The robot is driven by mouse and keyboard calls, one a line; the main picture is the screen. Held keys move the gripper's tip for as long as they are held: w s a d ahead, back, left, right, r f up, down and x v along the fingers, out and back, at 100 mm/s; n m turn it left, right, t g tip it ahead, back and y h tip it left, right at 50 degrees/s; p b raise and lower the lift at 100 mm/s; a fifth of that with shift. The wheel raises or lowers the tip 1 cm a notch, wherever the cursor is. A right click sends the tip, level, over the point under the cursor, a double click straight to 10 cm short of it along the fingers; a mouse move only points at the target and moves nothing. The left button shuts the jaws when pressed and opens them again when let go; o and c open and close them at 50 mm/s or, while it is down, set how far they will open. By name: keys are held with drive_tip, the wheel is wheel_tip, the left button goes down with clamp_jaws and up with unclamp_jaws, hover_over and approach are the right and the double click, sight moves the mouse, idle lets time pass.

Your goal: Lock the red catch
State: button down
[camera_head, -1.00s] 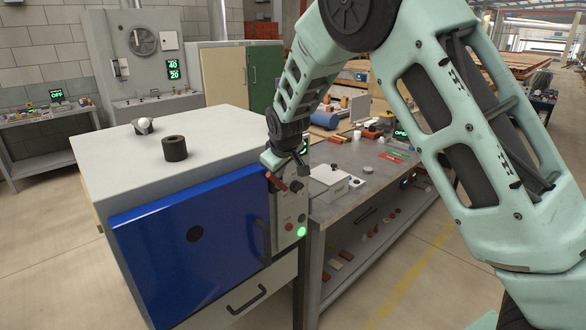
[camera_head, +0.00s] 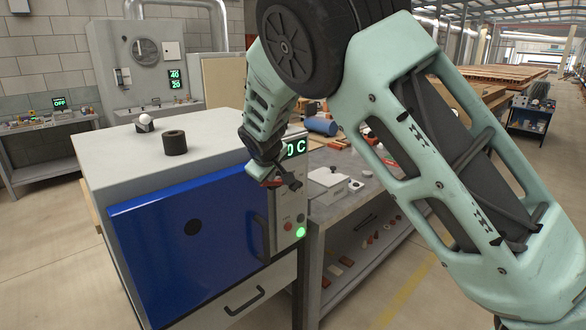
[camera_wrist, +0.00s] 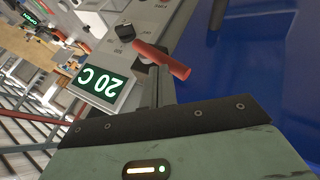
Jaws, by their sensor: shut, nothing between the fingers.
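The red catch (camera_wrist: 162,60) is a red bar on the cabinet's front, at the edge between the blue door and the grey control panel. In the head view the red catch (camera_head: 268,183) shows near the door's upper right corner, partly behind my gripper. The blue door (camera_head: 185,245) looks closed against the cabinet. My gripper (camera_head: 292,184) is right at the catch, with its fingers shut and nothing held. In the wrist view my gripper's fingers (camera_wrist: 160,88) reach up to the red bar. I cannot tell whether they touch it.
The panel carries a "20 C" display (camera_wrist: 103,87), a red button (camera_head: 288,226) and a lit green lamp (camera_head: 300,232). A dark door handle (camera_head: 262,238) is below the catch. A workbench (camera_head: 345,205) with small items stands to the right. A dark ring (camera_head: 174,143) sits on the cabinet top.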

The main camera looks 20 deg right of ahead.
sight(266, 185)
drive_tip(key=shift+s+a+f+h+b, duration=0.15)
drive_tip(key=shift+a+f+h+b, duration=0.3)
drive_tip(key=shift+f+b, duration=0.55)
drive_tip(key=shift+a+b, duration=0.15)
drive_tip(key=shift+b, duration=0.5)
drive_tip(key=shift+s+a+f, duration=0.1)
drive_tip(key=shift+s+a+f+b, duration=0.1)
drive_tip(key=shift+s+f+b, duration=0.1)
drive_tip(key=shift+f+b, duration=0.15)
drive_tip(key=a+b+v, duration=0.1)
drive_tip(key=v, duration=1.1)
drive_tip(key=shift+s+a+t, duration=0.15)
drive_tip(key=shift+a+t, duration=0.05)
drive_tip(key=shift+t, duration=0.1)
